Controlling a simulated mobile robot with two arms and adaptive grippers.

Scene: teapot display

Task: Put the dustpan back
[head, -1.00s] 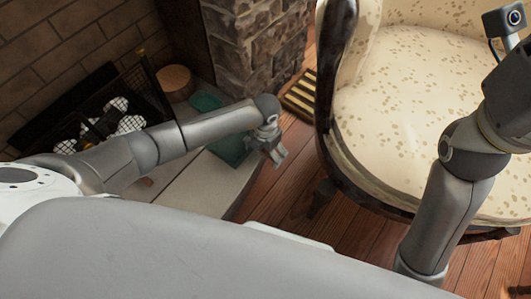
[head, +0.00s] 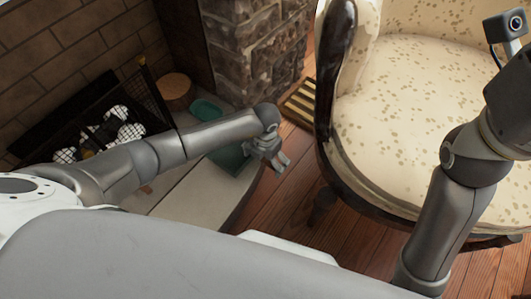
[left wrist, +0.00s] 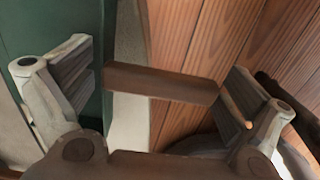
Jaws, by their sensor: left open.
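A green thing that looks like the dustpan (head: 230,158) lies on the pale hearth slab, partly hidden behind my left forearm. A lighter teal part (head: 207,109) shows above the arm. My left gripper (head: 278,162) is open just right of it, by the slab's edge. In the left wrist view, the gripper (left wrist: 158,88) has its fingers wide apart. A dark brown bar (left wrist: 150,81) spans the space between them; I cannot tell what it belongs to. A dark green surface (left wrist: 18,22) shows behind the left finger. My right arm is at the right; its gripper is out of view.
A cream upholstered armchair (head: 430,120) with dark wood stands close on the right. A stone pillar (head: 258,55), a fireplace grate (head: 110,130) and a round log (head: 174,90) are at the back left. Wooden floor (head: 275,215) lies between slab and chair.

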